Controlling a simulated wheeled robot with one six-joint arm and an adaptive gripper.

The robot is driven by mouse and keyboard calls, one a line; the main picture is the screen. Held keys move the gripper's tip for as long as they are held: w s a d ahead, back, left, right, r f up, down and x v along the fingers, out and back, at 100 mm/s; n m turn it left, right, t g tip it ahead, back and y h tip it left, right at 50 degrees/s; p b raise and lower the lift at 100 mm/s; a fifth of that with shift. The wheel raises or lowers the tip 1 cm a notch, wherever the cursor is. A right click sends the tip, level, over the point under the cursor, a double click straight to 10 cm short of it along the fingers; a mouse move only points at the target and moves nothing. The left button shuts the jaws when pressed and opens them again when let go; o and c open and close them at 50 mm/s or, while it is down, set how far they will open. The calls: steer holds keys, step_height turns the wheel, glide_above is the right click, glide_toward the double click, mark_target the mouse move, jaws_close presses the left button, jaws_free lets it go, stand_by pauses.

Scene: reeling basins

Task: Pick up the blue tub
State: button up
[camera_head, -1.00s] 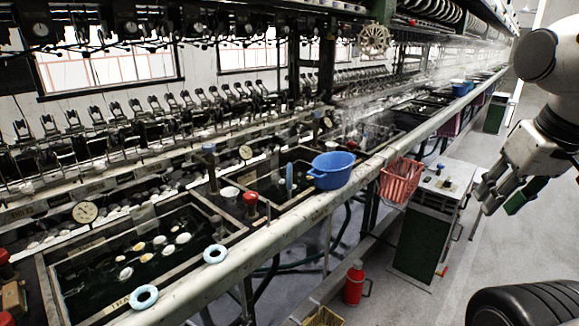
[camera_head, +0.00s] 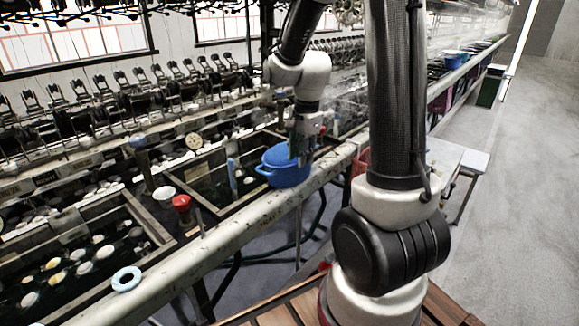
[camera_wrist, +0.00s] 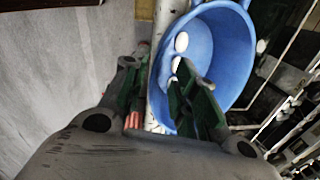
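The blue tub (camera_head: 285,170) sits upright on the long pale rail beside the basins in the head view. In the wrist view the tub (camera_wrist: 222,50) fills the upper right, its open mouth facing the camera, with small white oval things inside. My gripper (camera_head: 302,150) points down at the tub's right side and hides part of it. In the wrist view my gripper (camera_wrist: 156,62) has its fingers apart. The right finger overlaps the tub's inside, and the left finger is outside it. The near rim shows between them; I cannot tell whether either finger touches it.
The pale rail (camera_head: 235,232) runs under the tub. A red knob (camera_head: 181,203) and a white cup (camera_head: 164,194) stand by the dark water basins. Open grey floor (camera_head: 520,180) lies to the right.

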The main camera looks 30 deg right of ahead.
mark_target(298, 183)
steer(key=f, duration=0.6)
steer(key=shift+w+f, duration=0.1)
steer(key=shift+w, duration=0.15)
jaws_close()
